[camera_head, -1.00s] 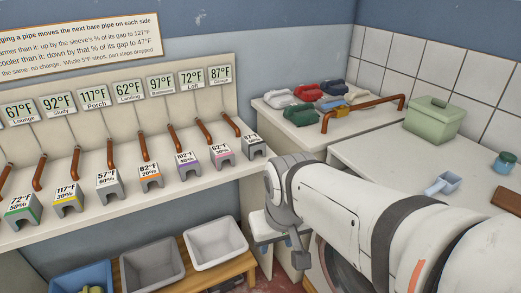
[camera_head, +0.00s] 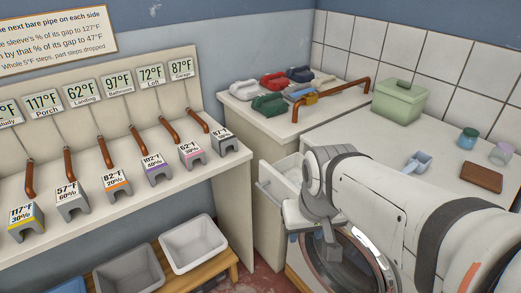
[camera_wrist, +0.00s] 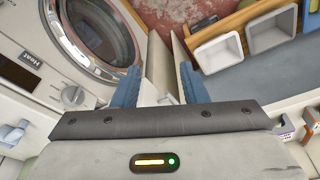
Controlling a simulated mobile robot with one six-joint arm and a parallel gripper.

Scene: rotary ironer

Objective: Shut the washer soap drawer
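A white soap drawer (camera_head: 277,187) stands pulled out, left of the white washer (camera_head: 420,170) with its round glass door (camera_head: 352,262). My gripper (camera_head: 312,240) is in front of the washer, just right of and nearer than the drawer, and its wrist hides the drawer's right end. In the wrist view my gripper (camera_wrist: 160,70) shows two blue fingers spread apart. A small pale part shows low between them; I cannot tell whether it is the drawer or whether anything touches. The washer front with a "Heat" label and a knob (camera_wrist: 73,97) lies left of the fingers.
A long shelf (camera_head: 120,190) with numbered sleeves and pipes is at left, with bins (camera_head: 193,243) below it. A green box (camera_head: 399,101), blue scoop (camera_head: 419,161) and jars stand on the washer top.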

